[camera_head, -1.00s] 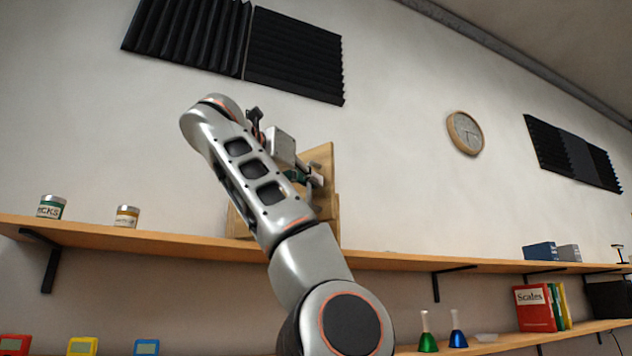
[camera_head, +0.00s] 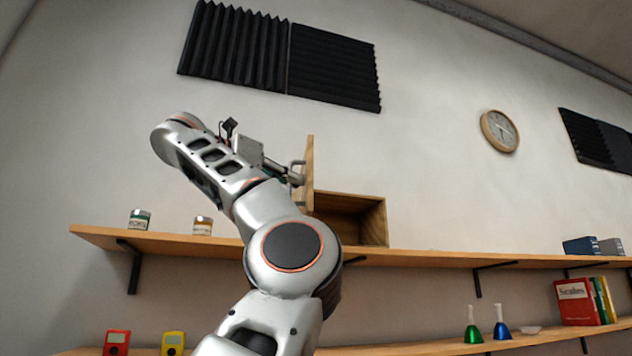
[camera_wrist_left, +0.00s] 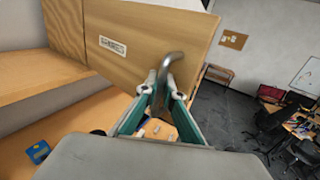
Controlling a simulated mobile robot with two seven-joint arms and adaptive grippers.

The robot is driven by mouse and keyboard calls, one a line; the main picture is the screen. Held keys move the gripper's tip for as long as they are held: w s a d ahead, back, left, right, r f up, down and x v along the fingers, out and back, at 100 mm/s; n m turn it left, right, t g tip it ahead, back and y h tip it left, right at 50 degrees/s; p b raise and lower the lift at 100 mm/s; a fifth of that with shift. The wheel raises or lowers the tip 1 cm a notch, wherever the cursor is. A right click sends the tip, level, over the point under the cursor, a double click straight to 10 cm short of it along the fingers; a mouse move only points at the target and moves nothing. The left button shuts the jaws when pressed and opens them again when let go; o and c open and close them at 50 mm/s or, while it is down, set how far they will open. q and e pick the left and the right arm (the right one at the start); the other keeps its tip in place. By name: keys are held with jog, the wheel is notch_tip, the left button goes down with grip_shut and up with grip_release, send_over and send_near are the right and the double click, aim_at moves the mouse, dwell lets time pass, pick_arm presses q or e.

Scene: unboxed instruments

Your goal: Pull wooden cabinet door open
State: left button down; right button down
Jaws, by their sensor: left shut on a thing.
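The wooden cabinet (camera_head: 372,218) stands on the upper shelf in the head view, with its dark, open inside partly showing. Its door (camera_head: 310,160) stands swung out from the body, seen nearly edge-on. The metal handle (camera_head: 297,172) is on the door's left-facing side. My left gripper (camera_head: 292,178) is at the handle. In the left wrist view, the fingertips of my left gripper (camera_wrist_left: 161,88) are shut on the curved handle (camera_wrist_left: 172,64), and the door's face (camera_wrist_left: 150,40) with a small label fills the top. My arm hides the cabinet's lower left. My right gripper is not seen.
Green and blue flasks (camera_head: 501,322) and binders (camera_head: 578,302) stand on the lower shelf at right.

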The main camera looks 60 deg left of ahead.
pick_arm(q)
jog(key=shift+s+a+m+t+h, duration=0.1)
jog(key=shift+s+a+m+h, duration=0.3)
jog(key=shift+s+h, duration=0.2)
jog(key=shift+s+a+m+t+h, duration=0.1)
jog(key=shift+s+a+m+h, duration=0.15)
jog(key=shift+s+a+h, duration=0.4)
jog(key=shift+s+a+m+t+h, duration=0.1)
jog(key=shift+s+a+m+h, duration=0.25)
jog(key=shift+s, duration=0.4)
jog(key=c, duration=2.5)
grip_release()
jog(key=shift+d, duration=0.1)
jog(key=shift+s, duration=0.15)
jog(key=shift+s+d, duration=0.15)
jog(key=shift+s, duration=1.7)
jog(key=shift+s+d, duration=0.15)
jog(key=shift+s, duration=1.7)
